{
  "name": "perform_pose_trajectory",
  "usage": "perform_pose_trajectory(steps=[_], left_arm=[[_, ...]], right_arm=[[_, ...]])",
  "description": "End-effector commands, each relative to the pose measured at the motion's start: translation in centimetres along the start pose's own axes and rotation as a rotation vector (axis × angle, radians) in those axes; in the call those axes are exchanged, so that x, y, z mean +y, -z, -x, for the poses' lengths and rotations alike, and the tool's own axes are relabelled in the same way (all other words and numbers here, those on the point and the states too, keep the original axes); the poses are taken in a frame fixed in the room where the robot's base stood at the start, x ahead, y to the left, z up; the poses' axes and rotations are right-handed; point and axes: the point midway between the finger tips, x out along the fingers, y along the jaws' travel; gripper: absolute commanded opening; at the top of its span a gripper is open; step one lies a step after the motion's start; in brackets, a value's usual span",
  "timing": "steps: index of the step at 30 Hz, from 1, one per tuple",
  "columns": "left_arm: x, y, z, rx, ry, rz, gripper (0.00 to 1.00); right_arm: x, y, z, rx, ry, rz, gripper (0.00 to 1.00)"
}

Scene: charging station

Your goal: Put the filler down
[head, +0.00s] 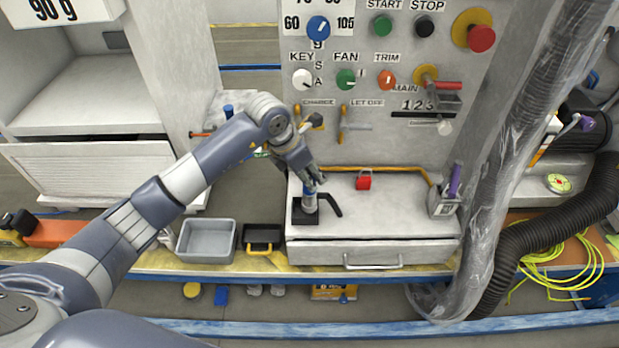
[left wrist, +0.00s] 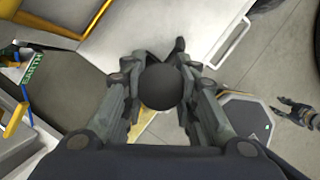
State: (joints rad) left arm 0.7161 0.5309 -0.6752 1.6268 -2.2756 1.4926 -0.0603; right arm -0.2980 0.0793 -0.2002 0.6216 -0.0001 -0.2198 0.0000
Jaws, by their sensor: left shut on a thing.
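My left gripper (head: 314,182) reaches down over the front left of the grey counter top. The filler's lower end is at a black square base (head: 305,218) on the counter. Whether it touches the base is hard to tell. A black curved lever (head: 330,203) sticks out to its right. In the left wrist view, the filler's round black top (left wrist: 165,87) sits between the two fingers. My right gripper (left wrist: 298,112) seems to show small at that view's right edge, away from the filler.
A grey bin (head: 206,241) and a black tray (head: 262,234) lie left of the counter. The control panel (head: 375,130) rises behind. A thick black hose (head: 545,235) is at right. The counter's middle is clear.

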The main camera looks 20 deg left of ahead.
Motion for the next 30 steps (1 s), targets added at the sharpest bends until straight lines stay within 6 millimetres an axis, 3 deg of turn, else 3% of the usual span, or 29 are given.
perform_pose_trajectory(steps=[5, 12, 24, 25, 27, 30], left_arm=[[0.8, -0.7, -0.1, -0.004, 0.000, 0.001, 0.00], [0.8, 0.7, -3.2, -0.002, 0.002, 0.001, 0.00], [0.8, 1.0, -3.9, -0.003, -0.001, -0.001, 0.00], [0.8, 1.0, -3.8, -0.001, 0.000, 0.000, 0.34], [0.8, 0.9, -3.8, -0.001, 0.000, 0.000, 0.47], [0.8, 1.0, -3.8, -0.001, 0.000, 0.000, 0.47]], right_arm=[[0.0, -0.1, 0.3, -0.003, 0.000, 0.000, 0.40], [0.0, -0.2, 1.6, -0.006, 0.001, 0.000, 0.40], [0.0, -0.3, 1.0, -0.006, 0.001, 0.000, 0.40], [0.0, -0.3, 1.2, -0.006, 0.001, 0.000, 0.40], [0.0, -0.3, 1.2, -0.006, 0.001, -0.001, 0.40], [0.0, -0.2, 1.2, -0.005, 0.001, 0.000, 0.40]])
